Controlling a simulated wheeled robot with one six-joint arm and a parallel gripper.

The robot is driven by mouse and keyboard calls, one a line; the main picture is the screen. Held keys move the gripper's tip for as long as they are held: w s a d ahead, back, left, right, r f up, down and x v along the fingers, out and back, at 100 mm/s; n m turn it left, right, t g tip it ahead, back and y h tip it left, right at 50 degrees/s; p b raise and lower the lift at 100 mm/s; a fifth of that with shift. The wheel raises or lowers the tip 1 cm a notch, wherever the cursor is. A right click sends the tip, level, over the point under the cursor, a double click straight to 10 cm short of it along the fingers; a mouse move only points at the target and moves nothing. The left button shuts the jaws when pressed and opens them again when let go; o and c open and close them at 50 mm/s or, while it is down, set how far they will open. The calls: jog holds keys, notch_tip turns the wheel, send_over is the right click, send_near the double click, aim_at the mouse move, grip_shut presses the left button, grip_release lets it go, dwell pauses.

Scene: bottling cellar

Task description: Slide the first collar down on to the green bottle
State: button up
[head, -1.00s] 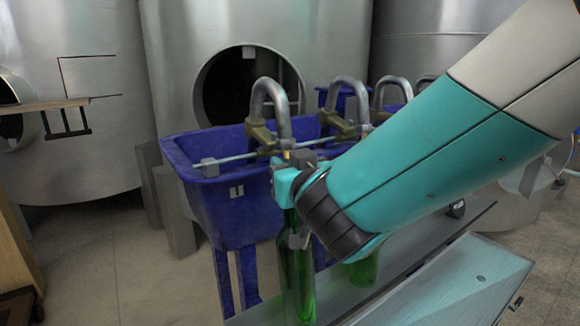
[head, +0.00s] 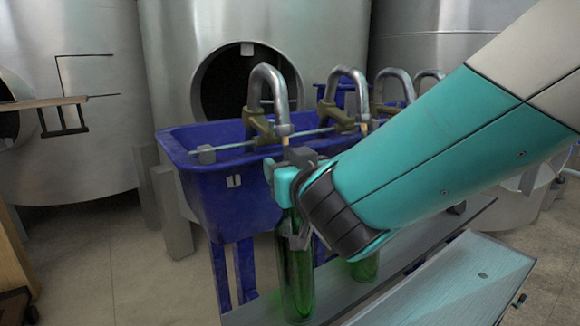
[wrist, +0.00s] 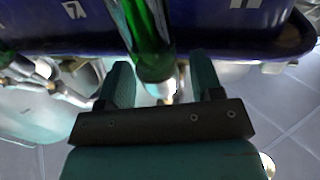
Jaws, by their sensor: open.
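A green bottle (head: 297,275) stands upright on the grey bench, in front of the blue tub, under the nearest spout (head: 268,88). My gripper (head: 288,186) is at the height of its top, level and open. In the wrist view my gripper (wrist: 162,78) has its two fingers apart, with the green bottle (wrist: 150,40) seen between and just beyond them. A pale part shows at the bottle's end there. I cannot make out the collar for certain; the grey end of my arm hides part of the bottle's neck.
A second green bottle (head: 365,267) stands to the right, partly behind my arm. The blue tub (head: 235,200) with its row of curved spouts stands close behind. The grey bench (head: 410,250) runs to the right, beside a pale panel (head: 460,285).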

jog(key=shift+s, duration=0.1)
jog(key=b+v, duration=0.8)
jog(key=v, duration=0.9)
jog(key=shift+d, duration=0.15)
jog(key=shift+s, duration=0.1)
